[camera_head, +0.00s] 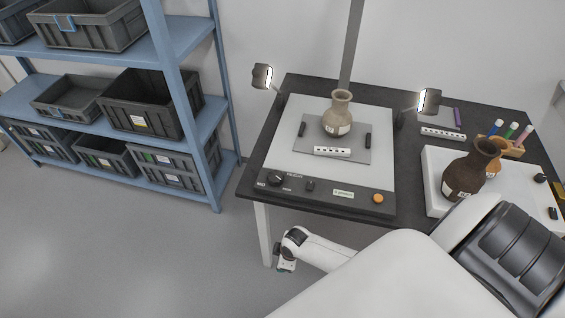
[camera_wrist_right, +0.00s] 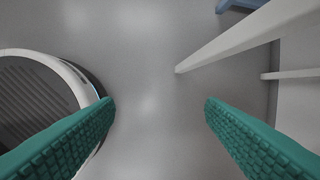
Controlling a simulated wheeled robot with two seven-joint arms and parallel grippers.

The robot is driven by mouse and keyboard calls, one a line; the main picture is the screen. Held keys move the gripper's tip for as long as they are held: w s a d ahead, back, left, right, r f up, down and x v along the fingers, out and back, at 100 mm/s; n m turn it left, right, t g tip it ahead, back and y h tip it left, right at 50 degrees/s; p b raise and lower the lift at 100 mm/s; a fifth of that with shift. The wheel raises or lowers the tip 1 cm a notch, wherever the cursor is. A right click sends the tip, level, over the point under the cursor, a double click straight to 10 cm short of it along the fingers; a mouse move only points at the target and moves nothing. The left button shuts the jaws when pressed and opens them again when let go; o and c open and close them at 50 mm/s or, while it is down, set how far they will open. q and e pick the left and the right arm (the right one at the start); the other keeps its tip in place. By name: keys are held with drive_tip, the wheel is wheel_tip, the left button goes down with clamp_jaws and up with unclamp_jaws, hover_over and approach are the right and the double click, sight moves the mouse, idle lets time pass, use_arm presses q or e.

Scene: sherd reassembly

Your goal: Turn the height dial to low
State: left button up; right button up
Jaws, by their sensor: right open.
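The height dial (camera_head: 276,179) is a round black knob at the front left corner of the pale copy-stand base (camera_head: 370,150). Small lettering stands around it; its pointer is too small to read. My right gripper (camera_head: 286,265) hangs below and in front of the table's front edge, lower than the dial and apart from it. In the right wrist view my right gripper (camera_wrist_right: 159,102) is open, with its green ribbed fingers wide apart and only grey floor between them. My left gripper is not in view.
A small black knob (camera_head: 310,186) and an orange button (camera_head: 378,198) share the front panel. A beige vase (camera_head: 339,114) stands on the grey plate. A white table leg (camera_head: 262,235) is near my right gripper. Blue shelving (camera_head: 188,110) stands left.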

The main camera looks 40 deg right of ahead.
sight(276, 175)
drive_tip(key=w+a+r+n+y+b, duration=0.1)
drive_tip(key=w+a+r+n+b, duration=0.1)
drive_tip(key=w+r+n, duration=0.45)
drive_tip(key=w+a+r+n+b, duration=0.15)
drive_tip(key=w+r, duration=0.25)
drive_tip(key=r, duration=0.5)
drive_tip(key=w+d+r+n, duration=0.1)
drive_tip(key=d+r+n, duration=0.1)
drive_tip(key=r, duration=0.1)
drive_tip(key=w+d+r+n+g+b, duration=0.1)
drive_tip(key=w+r+n, duration=0.1)
drive_tip(key=r+n, duration=0.1)
drive_tip(key=w+d+r+n+h, duration=0.1)
drive_tip(key=d+r+n, duration=0.1)
drive_tip(key=r+n, duration=0.1)
drive_tip(key=shift+w+d+r+g, duration=0.3)
drive_tip(key=shift+r, duration=0.15)
drive_tip(key=d+r+n+g+b, duration=0.1)
drive_tip(key=d+r+n, duration=0.5)
drive_tip(key=r, duration=0.3)
drive_tip(key=shift+h, duration=0.4)
drive_tip(key=f, duration=1.1)
drive_tip(key=shift+s+a+f, duration=0.2)
drive_tip(key=shift+f, duration=0.15)
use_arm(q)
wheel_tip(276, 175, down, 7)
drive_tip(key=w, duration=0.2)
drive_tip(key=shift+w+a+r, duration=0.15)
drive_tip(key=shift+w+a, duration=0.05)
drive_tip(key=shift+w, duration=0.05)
